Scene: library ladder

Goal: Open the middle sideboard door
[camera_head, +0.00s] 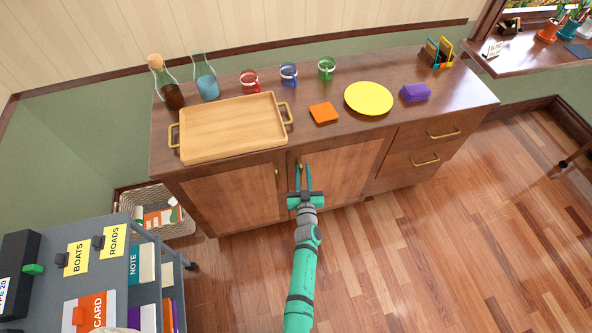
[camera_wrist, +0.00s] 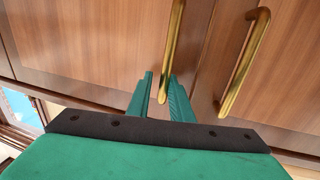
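The middle sideboard door (camera_head: 340,170) is a brown wooden panel and looks shut, with its brass bar handle (camera_head: 299,166) at its left edge. My gripper (camera_head: 304,168) is in front of that handle, its two thin green fingers apart and pointing at the sideboard. The wrist view looks turned over. There the middle door's handle (camera_wrist: 173,50) runs down between the fingertips of my gripper (camera_wrist: 160,78), with one finger on each side. The fingers look open, with small gaps to the bar. The left door's handle (camera_wrist: 245,60) stands beside the fingers, outside them.
The left door (camera_head: 235,197) is shut, and two drawers (camera_head: 425,150) are at the right. A wooden tray (camera_head: 230,128), bottles, cups and a yellow plate (camera_head: 369,98) stand on top. A grey cart (camera_head: 100,250) is at the left. The floor (camera_head: 430,240) is clear at the right.

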